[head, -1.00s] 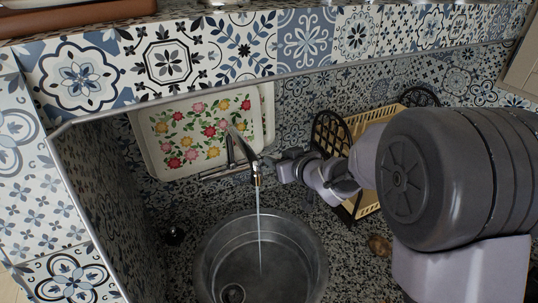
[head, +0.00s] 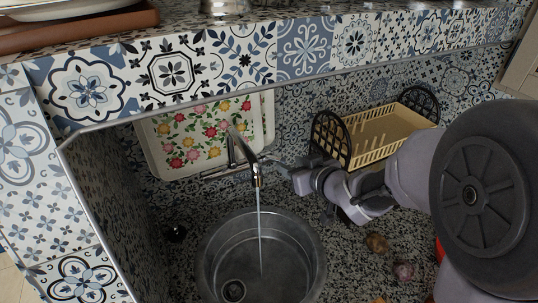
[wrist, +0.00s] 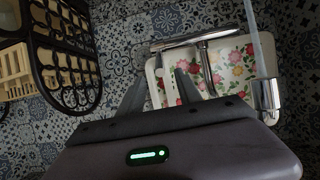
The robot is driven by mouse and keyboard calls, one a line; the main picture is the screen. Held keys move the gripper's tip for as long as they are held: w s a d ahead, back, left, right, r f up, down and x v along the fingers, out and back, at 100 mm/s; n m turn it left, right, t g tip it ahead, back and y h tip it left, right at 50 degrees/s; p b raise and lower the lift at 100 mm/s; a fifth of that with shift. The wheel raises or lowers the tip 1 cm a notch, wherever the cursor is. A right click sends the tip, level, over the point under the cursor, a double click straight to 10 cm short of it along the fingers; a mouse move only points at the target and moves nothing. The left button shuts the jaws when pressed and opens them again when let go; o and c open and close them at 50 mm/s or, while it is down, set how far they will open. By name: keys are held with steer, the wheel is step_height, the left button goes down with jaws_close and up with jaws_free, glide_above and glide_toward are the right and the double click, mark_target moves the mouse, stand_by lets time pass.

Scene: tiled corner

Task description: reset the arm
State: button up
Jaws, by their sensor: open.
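My gripper (head: 284,170) is just right of the faucet (head: 256,174) in the head view, pointing left toward it. In the wrist view my gripper (wrist: 160,92) shows two fingers spread apart with nothing between them. The faucet spout (wrist: 266,92) is at the right of that view, and the floral tray (wrist: 232,62) lies beyond the fingers. Water runs from the faucet into the round metal sink (head: 212,238).
A dish rack (head: 385,135) with dark ends stands against the tiled wall right of the faucet. Several round items, such as a potato (head: 377,243), lie on the speckled counter below my arm. A dark knob (head: 175,232) is left of the sink.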

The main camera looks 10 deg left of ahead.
steer(key=s+d+f+m+h+b, duration=0.3)
steer(key=s+d+m+h+b, duration=0.45)
steer(key=s+d+b, duration=0.55)
steer(key=s+f+m+g+y, duration=0.1)
steer(key=s+f+m+g, duration=0.1)
steer(key=s, duration=0.6)
steer(key=s+a+f+m+g+y, duration=0.1)
steer(key=s+f+g, duration=0.1)
steer(key=s, duration=0.6)
steer(key=shift+a+f+m+g+b, duration=0.3)
steer(key=shift+f+m+g+b, duration=0.1)
steer(key=shift+f, duration=0.1)
steer(key=shift+s, duration=0.1)
